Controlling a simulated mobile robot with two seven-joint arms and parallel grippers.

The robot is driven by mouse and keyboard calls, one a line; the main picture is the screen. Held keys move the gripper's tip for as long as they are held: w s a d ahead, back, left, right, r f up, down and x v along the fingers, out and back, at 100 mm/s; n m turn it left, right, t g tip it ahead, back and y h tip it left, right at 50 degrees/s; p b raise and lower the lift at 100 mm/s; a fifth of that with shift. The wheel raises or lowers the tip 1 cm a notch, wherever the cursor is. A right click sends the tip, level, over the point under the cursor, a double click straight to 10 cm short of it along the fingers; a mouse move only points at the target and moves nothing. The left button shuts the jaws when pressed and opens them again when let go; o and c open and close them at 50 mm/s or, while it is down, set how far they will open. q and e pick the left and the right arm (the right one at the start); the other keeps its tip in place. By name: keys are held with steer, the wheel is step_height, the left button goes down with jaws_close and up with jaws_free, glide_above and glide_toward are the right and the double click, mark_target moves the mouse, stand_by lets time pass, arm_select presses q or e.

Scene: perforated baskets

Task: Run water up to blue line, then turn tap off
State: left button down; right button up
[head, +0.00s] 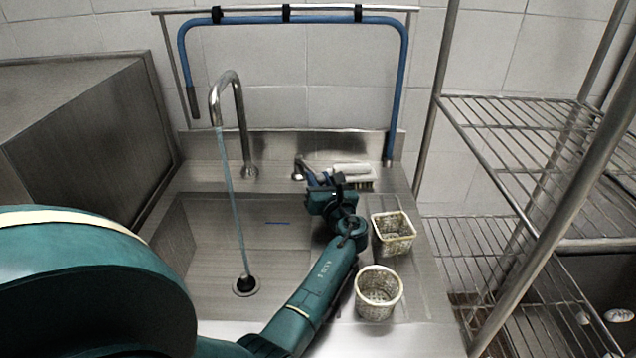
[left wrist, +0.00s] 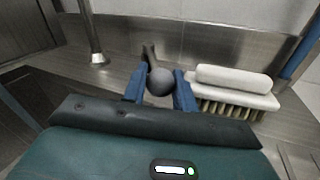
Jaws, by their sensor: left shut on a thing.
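The curved metal tap (head: 228,90) stands at the back left of the steel sink (head: 200,262). A thin stream of water (head: 229,190) falls from its spout to the dark round drain (head: 245,285). A short blue line (head: 277,223) marks the sink's back wall. No standing water level is visible. My left gripper (head: 314,180) is at the tap lever (head: 299,168) behind the sink's back right corner. In the left wrist view its blue fingers (left wrist: 160,92) are closed on either side of the lever's round knob (left wrist: 160,80). My right gripper is not in view.
A white scrubbing brush (head: 353,172) lies just right of the lever, close to my left gripper. Two perforated baskets stand on the right ledge, a square one (head: 394,233) and a round one (head: 378,293). A wire shelf rack (head: 520,130) stands at the right.

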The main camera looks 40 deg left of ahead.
arm_select(q)
steer(key=c, duration=1.1)
jaws_free()
steer(key=shift+c, duration=0.2)
step_height(320, 180, up, 10)
steer(key=shift+p, duration=1.15)
